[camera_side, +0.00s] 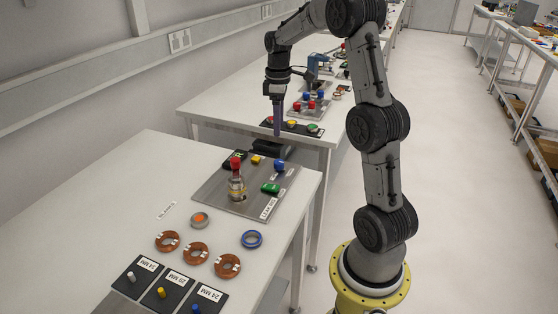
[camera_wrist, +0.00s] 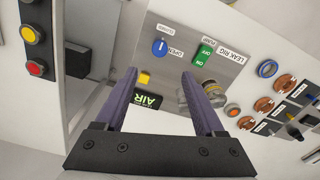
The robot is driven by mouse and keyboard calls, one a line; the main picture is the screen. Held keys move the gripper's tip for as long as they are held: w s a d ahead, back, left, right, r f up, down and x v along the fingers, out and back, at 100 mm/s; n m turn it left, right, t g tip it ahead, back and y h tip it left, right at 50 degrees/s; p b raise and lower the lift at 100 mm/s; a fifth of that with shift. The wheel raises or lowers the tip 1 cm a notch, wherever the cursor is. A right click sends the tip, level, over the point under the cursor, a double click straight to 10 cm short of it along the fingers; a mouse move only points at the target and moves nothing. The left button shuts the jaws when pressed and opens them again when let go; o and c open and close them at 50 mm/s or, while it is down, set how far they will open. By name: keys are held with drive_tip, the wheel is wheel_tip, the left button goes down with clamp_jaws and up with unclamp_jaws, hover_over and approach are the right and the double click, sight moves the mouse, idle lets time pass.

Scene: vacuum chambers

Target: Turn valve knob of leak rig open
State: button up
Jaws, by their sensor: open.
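The leak rig is a grey panel (camera_side: 213,193) on the near table, and it also shows in the wrist view (camera_wrist: 225,62). Its blue valve knob (camera_side: 279,166) is at the panel's far right corner. In the wrist view the knob (camera_wrist: 160,47) has a white mark that appears to run up and down, with one label above it and OPEN at its right. My gripper (camera_wrist: 159,73) is open and empty, its purple fingers pointing toward the panel. In the side view my gripper (camera_side: 277,120) hangs above and beyond the knob, apart from it.
Copper rings (camera_side: 167,241) lie nearer. A black button box (camera_side: 291,127) stands on the far table.

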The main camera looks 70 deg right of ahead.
sight(279, 161)
wheel_tip(279, 161, down, 14)
drive_tip(key=shift+r, duration=0.25)
idle(0.3)
clamp_jaws()
